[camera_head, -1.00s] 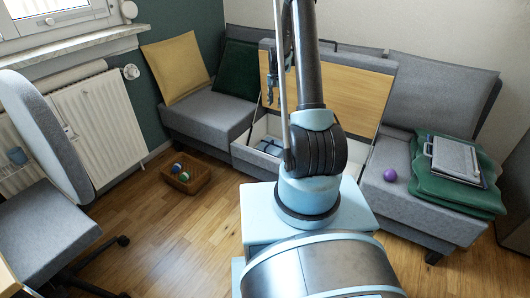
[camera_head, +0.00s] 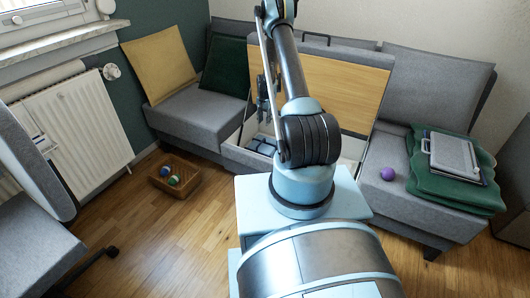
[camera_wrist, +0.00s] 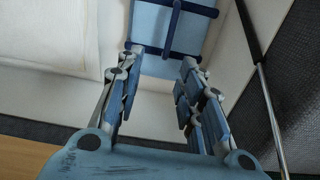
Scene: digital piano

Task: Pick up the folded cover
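A light blue folded item with dark blue straps, which looks like the folded cover (camera_wrist: 158,22), lies in the pale storage box at the top of the wrist view. In the head view, a small dark blue shape in the open sofa box (camera_head: 262,147) appears to be the same item, mostly hidden. My gripper (camera_wrist: 161,62) is open and empty, its fingers pointing toward the item. I cannot tell whether the fingertips touch it. In the head view my gripper (camera_head: 267,92) hangs above the box opening, left of my arm.
The raised wooden lid (camera_head: 350,90) stands behind the box. A slim metal strut (camera_wrist: 268,100) runs along the right in the wrist view. A green folded cloth (camera_head: 435,195) bears a grey case (camera_head: 452,155); a purple ball (camera_head: 387,174) is beside it. A basket (camera_head: 165,188) holds balls.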

